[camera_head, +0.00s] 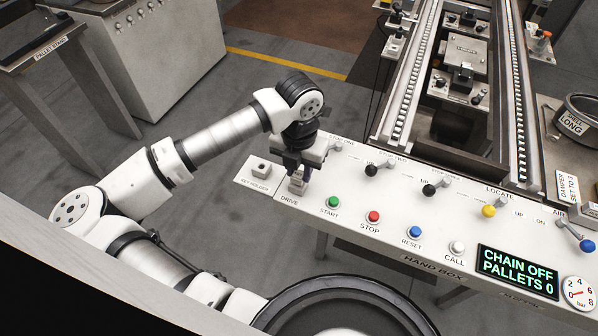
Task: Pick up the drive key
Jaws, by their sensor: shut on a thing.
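My gripper (298,172) points down at the left end of the white hand box, over the spot labelled DRIVE. It is shut on a small grey piece, the drive key (298,182), mostly hidden by the fingers. I cannot tell whether the key is still in its lock or lifted clear of it. The key holder (261,170), a small light block with a dark opening on top, stands just left of my gripper, apart from it.
The hand box (345,228) carries green START (333,202), red STOP (374,216), blue RESET (414,232) and white CALL (457,248) buttons. Several levers stand behind them. A display (518,272) reads CHAIN OFF, PALLETS 0. The conveyor (409,85) lies beyond.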

